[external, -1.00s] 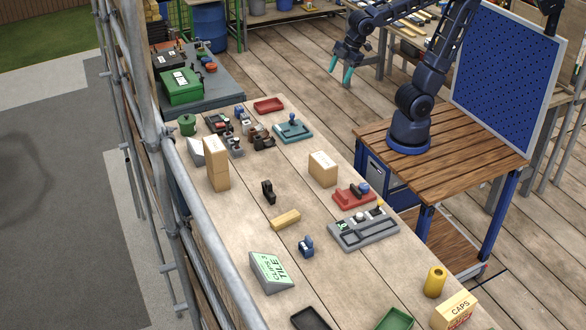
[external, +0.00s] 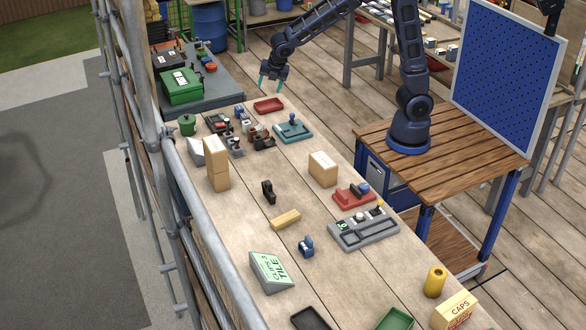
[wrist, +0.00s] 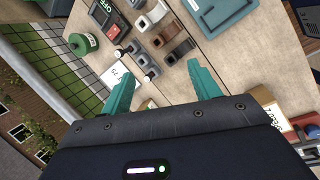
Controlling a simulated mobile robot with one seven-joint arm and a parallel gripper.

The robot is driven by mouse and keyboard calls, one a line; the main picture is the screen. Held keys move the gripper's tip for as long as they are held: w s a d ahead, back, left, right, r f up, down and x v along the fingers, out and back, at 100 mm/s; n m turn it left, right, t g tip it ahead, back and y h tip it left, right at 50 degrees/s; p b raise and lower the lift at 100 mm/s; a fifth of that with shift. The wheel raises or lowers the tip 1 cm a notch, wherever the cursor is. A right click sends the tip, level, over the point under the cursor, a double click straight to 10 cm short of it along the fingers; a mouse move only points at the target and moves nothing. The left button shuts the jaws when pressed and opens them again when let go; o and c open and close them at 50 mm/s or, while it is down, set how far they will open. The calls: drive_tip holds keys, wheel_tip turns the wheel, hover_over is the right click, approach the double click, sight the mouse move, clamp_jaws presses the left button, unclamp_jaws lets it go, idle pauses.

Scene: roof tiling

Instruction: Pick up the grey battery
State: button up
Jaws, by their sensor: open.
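My gripper (external: 271,84) is open and empty, with teal fingers pointing down, in the air near the far end of the long bench. In the wrist view the open fingers (wrist: 160,73) frame a cluster of small parts. I cannot tell for certain which part is the grey battery.
A green pot (external: 187,124) stands behind.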

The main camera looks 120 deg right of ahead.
sight(245, 115)
drive_tip(key=w+d+f+n, duration=0.1)
drive_tip(key=d+f+n, duration=0.1)
drive_tip(key=d+f, duration=0.4)
drive_tip(key=w+d+f+n+g, duration=0.1)
drive_tip(key=w+d+f+n, duration=0.1)
drive_tip(key=d+f, duration=0.4)
drive_tip(key=w+d+f+n, duration=0.1)
drive_tip(key=d+f+n, duration=0.1)
drive_tip(key=d+f, duration=0.4)
drive_tip(key=shift+w+f+g+h, duration=0.15)
drive_tip(key=shift+w+f+h, duration=0.05)
drive_tip(key=shift+f, duration=0.45)
drive_tip(key=shift+w+f+g+h, duration=0.15)
drive_tip(key=shift+f+h, duration=0.05)
drive_tip(key=shift+f, duration=0.45)
drive_tip(key=shift+s+x, duration=0.2)
drive_tip(key=shift+x, duration=2.6)
drive_tip(key=shift+c, duration=0.2)
drive_tip(key=c, duration=1.2)
drive_tip(key=shift+o, duration=0.2)
drive_tip(key=shift+r, duration=0.1)
